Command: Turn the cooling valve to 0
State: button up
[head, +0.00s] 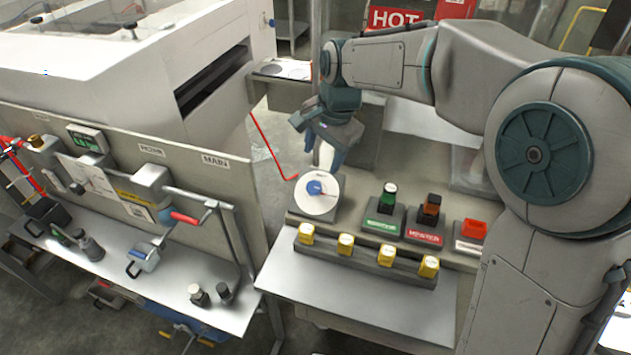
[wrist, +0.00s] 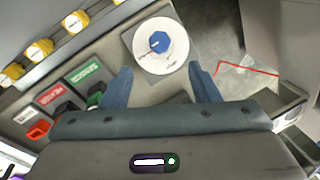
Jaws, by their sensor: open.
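The cooling valve is a white round dial with a blue knob (head: 316,188) on a grey plate at the left back corner of the control bench. It also shows at the top middle of the wrist view (wrist: 159,42). The numbers on the dial are too small to read. My gripper (wrist: 161,84) is open and empty, its two blue fingers apart on the near side of the dial in the wrist view. In the head view my gripper (head: 322,150) hangs just behind and above the dial, apart from the knob.
A green-labelled switch (head: 386,208), a red-labelled switch (head: 426,218) and a red block (head: 473,229) stand right of the dial. Several yellow knobs (head: 345,243) line the front. A panel with a red-handled crank (head: 185,218) stands left. The front ledge (head: 350,300) is bare.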

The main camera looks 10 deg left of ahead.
aim_at(314, 186)
jog(key=x, duration=1)
jog(key=shift+f, duration=0.3)
jog(key=c, duration=1)
